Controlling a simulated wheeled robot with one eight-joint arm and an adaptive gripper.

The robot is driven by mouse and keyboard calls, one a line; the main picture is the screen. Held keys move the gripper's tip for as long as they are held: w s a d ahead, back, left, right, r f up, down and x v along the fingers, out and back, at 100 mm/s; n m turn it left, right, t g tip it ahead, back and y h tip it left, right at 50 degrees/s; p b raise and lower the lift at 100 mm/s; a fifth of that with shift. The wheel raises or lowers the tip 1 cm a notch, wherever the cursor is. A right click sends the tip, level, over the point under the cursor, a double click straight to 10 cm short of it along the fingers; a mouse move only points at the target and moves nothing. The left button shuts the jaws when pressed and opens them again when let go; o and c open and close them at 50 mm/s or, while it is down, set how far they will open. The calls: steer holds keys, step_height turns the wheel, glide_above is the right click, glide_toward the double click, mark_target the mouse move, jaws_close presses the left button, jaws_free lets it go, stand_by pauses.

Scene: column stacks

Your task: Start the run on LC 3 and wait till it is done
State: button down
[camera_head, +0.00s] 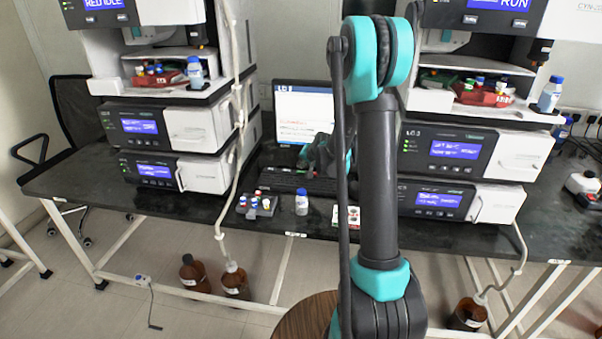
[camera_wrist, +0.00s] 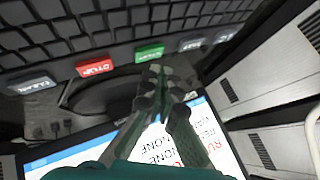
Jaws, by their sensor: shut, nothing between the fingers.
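The right-hand column stack carries a label that reads like LC 3 on its middle module (camera_head: 455,150); its top display (camera_head: 498,5) reads RUN. The monitor (camera_head: 303,112) stands between the stacks, with a keyboard (camera_head: 290,181) in front. In the wrist view the keyboard is upside down, with a green key (camera_wrist: 149,53), a red key (camera_wrist: 95,68) reading like STOP, and grey keys along one edge. My gripper (camera_wrist: 153,76) is shut and empty, its tips beside the green key. I cannot tell whether they touch it. The screen (camera_wrist: 150,150) shows partly hidden lines of text.
A vial rack (camera_head: 257,204) and a white bottle (camera_head: 301,202) stand on the bench by the keyboard. Brown bottles (camera_head: 235,281) stand on the floor. My arm hides part of the bench and monitor.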

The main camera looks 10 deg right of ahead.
mark_target(302, 172)
steer(key=shift+r, duration=2.5)
